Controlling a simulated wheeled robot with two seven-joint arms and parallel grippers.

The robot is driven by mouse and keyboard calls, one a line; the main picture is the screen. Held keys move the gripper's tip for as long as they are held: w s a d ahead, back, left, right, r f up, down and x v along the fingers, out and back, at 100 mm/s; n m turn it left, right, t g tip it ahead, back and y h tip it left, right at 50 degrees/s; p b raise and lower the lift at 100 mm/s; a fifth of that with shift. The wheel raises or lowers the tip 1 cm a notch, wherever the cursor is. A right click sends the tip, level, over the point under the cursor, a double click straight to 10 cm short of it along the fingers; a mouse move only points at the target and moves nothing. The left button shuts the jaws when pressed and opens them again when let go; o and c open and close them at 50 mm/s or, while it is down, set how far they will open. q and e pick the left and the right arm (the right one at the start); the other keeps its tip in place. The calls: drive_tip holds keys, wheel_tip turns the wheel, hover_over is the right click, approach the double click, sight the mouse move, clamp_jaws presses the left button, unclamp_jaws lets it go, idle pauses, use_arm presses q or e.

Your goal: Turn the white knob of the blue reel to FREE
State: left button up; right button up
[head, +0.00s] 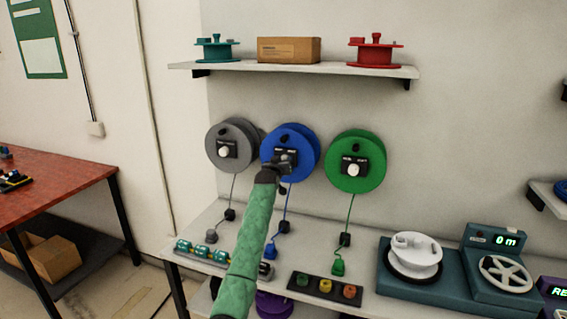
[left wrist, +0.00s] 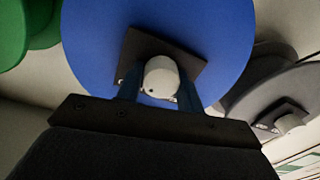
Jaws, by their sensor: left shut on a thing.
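The blue reel (head: 308,148) hangs on the wall between a grey reel and a green reel. In the left wrist view the blue reel (left wrist: 215,45) fills the top, with a dark square plate (left wrist: 140,47) at its middle. The white knob (left wrist: 162,76) stands out from this plate. My left gripper (head: 284,164) is at the front of the blue reel, and in the left wrist view its fingers (left wrist: 160,95) are shut on the knob, one on each side. In the head view my gripper hides the knob and part of the plate lettering. My right gripper is not in view.
The grey reel (head: 215,136) and green reel (head: 372,150), each with a white knob, hang close on either side. A shelf (head: 300,69) is above. The bench below holds a tray of coloured buttons (head: 325,288) and a teal winder (head: 440,285).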

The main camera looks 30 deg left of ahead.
use_arm(q)
drive_tip(key=shift+n, duration=1.8)
drive_tip(key=n, duration=0.3)
drive_tip(key=shift+n, duration=0.3)
drive_tip(key=n, duration=0.2)
drive_tip(key=shift+a+n+h, duration=0.1)
drive_tip(key=shift+n+h, duration=0.2)
drive_tip(key=shift+h, duration=0.1)
drive_tip(key=shift+n+p, duration=0.5)
drive_tip(key=shift+n, duration=0.7)
drive_tip(key=shift+n+p, duration=0.3)
drive_tip(key=shift+n, duration=0.9)
drive_tip(key=shift+f, duration=0.1)
drive_tip(key=shift+n, duration=0.4)
drive_tip(key=shift+f, duration=0.1)
drive_tip(key=o, duration=1)
drive_tip(key=shift+s+a, duration=0.1)
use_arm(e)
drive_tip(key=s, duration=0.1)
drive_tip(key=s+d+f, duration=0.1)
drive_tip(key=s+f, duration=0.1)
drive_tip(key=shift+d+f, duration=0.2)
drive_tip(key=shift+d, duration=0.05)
